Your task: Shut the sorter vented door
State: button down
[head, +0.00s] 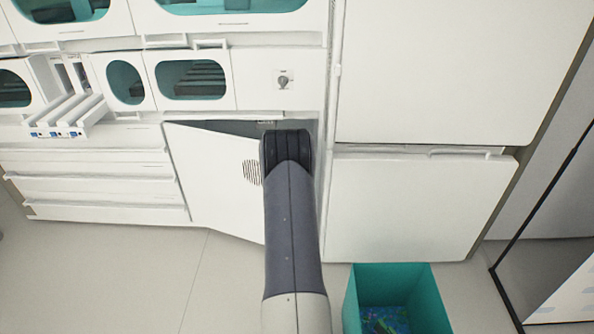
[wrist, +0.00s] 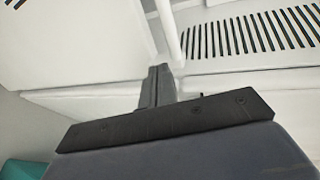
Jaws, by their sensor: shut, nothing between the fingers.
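The sorter's vented door (head: 212,172) is a white panel with a round patch of dark slits, low in the white cabinet in the head view. It stands ajar, with a dark gap along its top edge. My arm covers its right part, and my gripper is hidden there. In the wrist view my gripper (wrist: 156,88) is shut and empty, its fingers pointing toward white panels. A slotted white surface (wrist: 245,38), which looks like the door's vent, lies ahead and to the right. I cannot tell whether the fingers touch it.
White drawers (head: 100,190) lie left of the door, with a rack of white tubes or rails (head: 68,115) above them. A white cabinet (head: 415,205) stands to the right. An open teal bin (head: 397,285) sits on the floor right of my arm. The floor at left is clear.

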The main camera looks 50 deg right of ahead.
jog(key=w+d+n+t, duration=0.1)
jog(key=w+d, duration=0.1)
jog(key=d, duration=0.6)
jog(key=shift+w+d+n+t+y+p, duration=0.3)
jog(key=shift+w, duration=0.05)
jog(key=shift+a, duration=0.15)
